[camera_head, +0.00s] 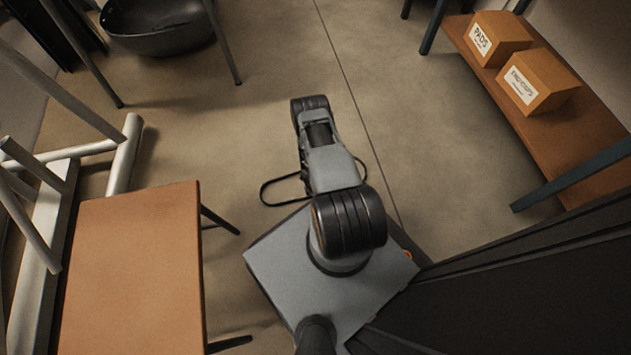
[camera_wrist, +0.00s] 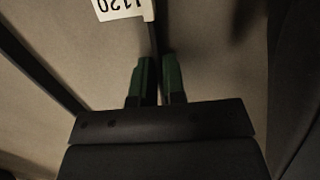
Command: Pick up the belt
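The belt (camera_head: 264,192) is a thin black loop. In the head view it shows on both sides of my arm, and its middle is hidden under the arm. In the wrist view, a narrow dark strip of the belt (camera_wrist: 155,42) runs up from between my green fingertips. A white tag (camera_wrist: 120,8) marked 1120 is beside that strip, partly cut off at the top. My gripper (camera_wrist: 159,82) has its fingers close together, shut on the belt. The head view does not show the fingers. I cannot tell the belt's height above the floor.
An orange-brown bench (camera_head: 135,270) and a pale tubular frame (camera_head: 125,155) stand at left. A dark round pan (camera_head: 160,40) is at top left. A wooden shelf (camera_head: 580,145) at right bears two boxes, PADS (camera_head: 500,38) and another (camera_head: 540,80). The middle floor is clear.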

